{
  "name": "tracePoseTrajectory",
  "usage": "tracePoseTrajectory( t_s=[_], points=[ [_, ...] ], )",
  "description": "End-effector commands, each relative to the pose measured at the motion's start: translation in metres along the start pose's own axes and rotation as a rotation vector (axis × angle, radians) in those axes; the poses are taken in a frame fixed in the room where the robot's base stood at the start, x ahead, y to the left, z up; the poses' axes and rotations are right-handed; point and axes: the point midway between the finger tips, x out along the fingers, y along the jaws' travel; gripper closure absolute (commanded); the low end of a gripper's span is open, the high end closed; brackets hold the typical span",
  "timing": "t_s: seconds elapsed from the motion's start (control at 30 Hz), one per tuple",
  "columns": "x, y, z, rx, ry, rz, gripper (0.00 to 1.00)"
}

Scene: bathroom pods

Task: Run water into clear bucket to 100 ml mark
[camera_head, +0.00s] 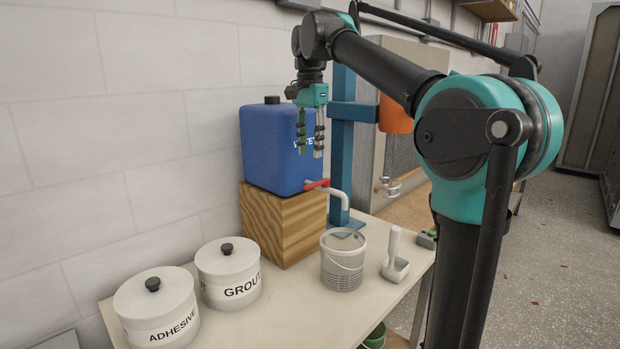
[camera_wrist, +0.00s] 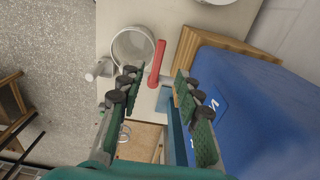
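The clear bucket (camera_head: 343,270) stands upright on the bench, below the spout (camera_head: 338,196) of the blue water tank (camera_head: 272,150). The tap has a red lever (camera_head: 316,184), which lies crosswise over the pipe in the wrist view (camera_wrist: 154,64). The bucket also shows in the wrist view (camera_wrist: 118,52). Marks show on its wall, but I cannot read them. No water stream shows. My gripper (camera_head: 311,154) points down above the tap, in front of the tank. Its fingers are apart and empty; in the wrist view (camera_wrist: 156,77) the lever appears between them, lower down.
A wooden block (camera_head: 282,226) carries the tank. White adhesive (camera_head: 158,303) and grout (camera_head: 228,268) pots stand at left. A white holder with an upright handle (camera_head: 396,266) stands right of the bucket. A blue post (camera_head: 343,130) and orange container (camera_head: 396,115) are behind.

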Motion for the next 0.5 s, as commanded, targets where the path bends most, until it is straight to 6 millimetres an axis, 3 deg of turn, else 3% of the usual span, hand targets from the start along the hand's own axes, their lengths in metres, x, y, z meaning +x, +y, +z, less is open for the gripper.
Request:
tracePoseTrajectory(
  t_s=[0.3,0.5],
  points=[
    [0.060,0.001,0.000,0.000,0.000,0.000,0.66],
    [0.082,0.000,0.000,0.000,0.000,0.000,0.66]
  ],
)
